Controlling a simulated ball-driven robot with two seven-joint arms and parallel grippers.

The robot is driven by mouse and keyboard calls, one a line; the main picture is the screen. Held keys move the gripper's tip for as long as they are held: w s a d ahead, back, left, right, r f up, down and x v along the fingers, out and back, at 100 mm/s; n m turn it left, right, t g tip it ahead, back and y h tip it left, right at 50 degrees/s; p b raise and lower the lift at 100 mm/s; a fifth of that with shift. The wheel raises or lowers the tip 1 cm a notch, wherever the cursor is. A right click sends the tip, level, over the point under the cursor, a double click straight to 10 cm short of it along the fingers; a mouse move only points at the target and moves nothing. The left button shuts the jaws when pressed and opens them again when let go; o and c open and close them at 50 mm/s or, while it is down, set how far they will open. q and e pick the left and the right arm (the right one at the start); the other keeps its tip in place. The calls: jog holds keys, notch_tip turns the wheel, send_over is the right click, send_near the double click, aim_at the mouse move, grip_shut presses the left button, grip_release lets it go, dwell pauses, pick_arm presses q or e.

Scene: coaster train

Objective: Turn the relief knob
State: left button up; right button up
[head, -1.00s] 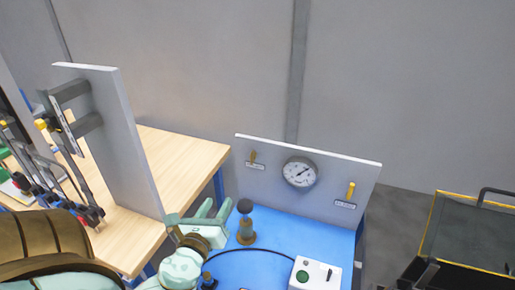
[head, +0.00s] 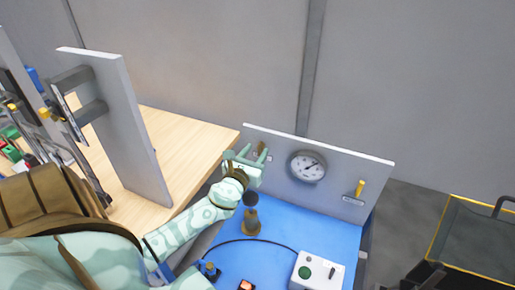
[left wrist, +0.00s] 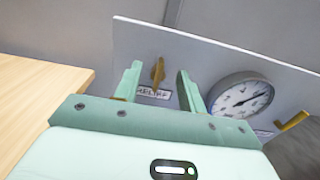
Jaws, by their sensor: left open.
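The relief knob (left wrist: 157,74) is a small brass handle on the grey panel, above a white label that reads like "RELIEF" (left wrist: 152,93). In the left wrist view it stands upright between my left gripper's two fingers (left wrist: 157,86), which are open and spread to either side of it. I cannot tell whether a finger touches it. In the head view my left gripper (head: 250,158) is in front of the panel's left end and partly hides the knob. My right gripper does not show.
A round gauge (head: 308,166) sits on the panel right of the knob, with a yellow handle (head: 360,187) further right. A brass post with a dark top (head: 251,219) stands on the blue bench (head: 325,235) below. A white box (head: 317,272) is near the front. A wooden table (head: 185,140) lies left.

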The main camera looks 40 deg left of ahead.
pick_arm(q)
jog(key=shift+x, duration=0.85)
jog(key=shift+w, duration=0.1)
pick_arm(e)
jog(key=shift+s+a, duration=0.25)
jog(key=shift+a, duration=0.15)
pick_arm(q)
grip_shut()
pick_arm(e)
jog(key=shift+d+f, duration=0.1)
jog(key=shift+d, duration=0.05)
pick_arm(q)
jog(key=shift+f, duration=0.1)
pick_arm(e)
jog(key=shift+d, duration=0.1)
